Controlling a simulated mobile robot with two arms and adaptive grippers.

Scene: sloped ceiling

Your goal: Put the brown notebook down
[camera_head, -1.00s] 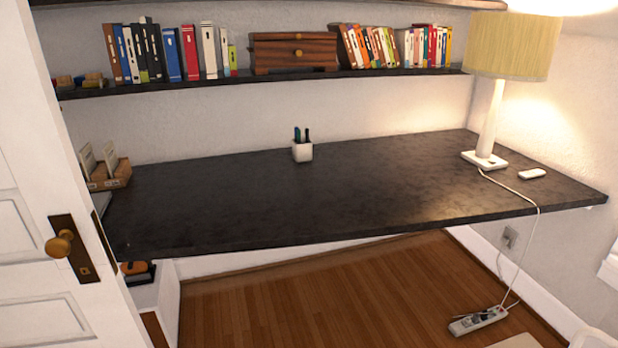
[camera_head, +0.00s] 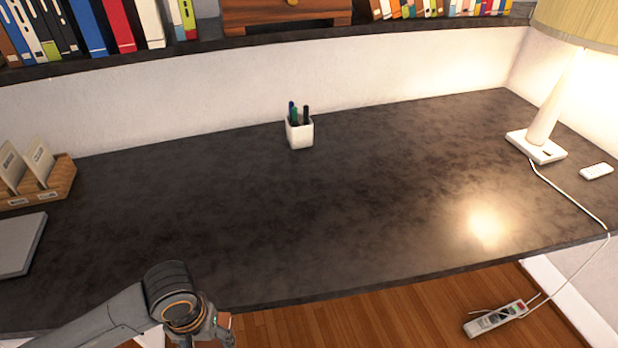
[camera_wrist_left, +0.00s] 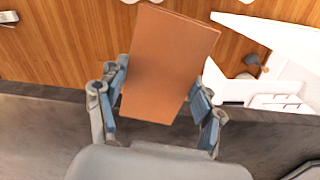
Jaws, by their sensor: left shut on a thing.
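The brown notebook (camera_wrist_left: 171,58) is held between the two fingers of my left gripper (camera_wrist_left: 158,107) in the left wrist view. Its cover is plain orange-brown. In the head view my left gripper (camera_head: 207,332) is at the bottom, at the front edge of the dark desk (camera_head: 380,210). Only a small brown bit of the notebook shows beside it there; the rest is hidden or out of frame. My right gripper is not in view.
A white pen cup (camera_head: 300,133) stands near the back. A lamp (camera_head: 538,147) and a small white remote (camera_head: 596,171) are at the right. A wooden card holder (camera_head: 62,180) and a grey flat item (camera_head: 18,245) are at the left. The desk's middle is bare.

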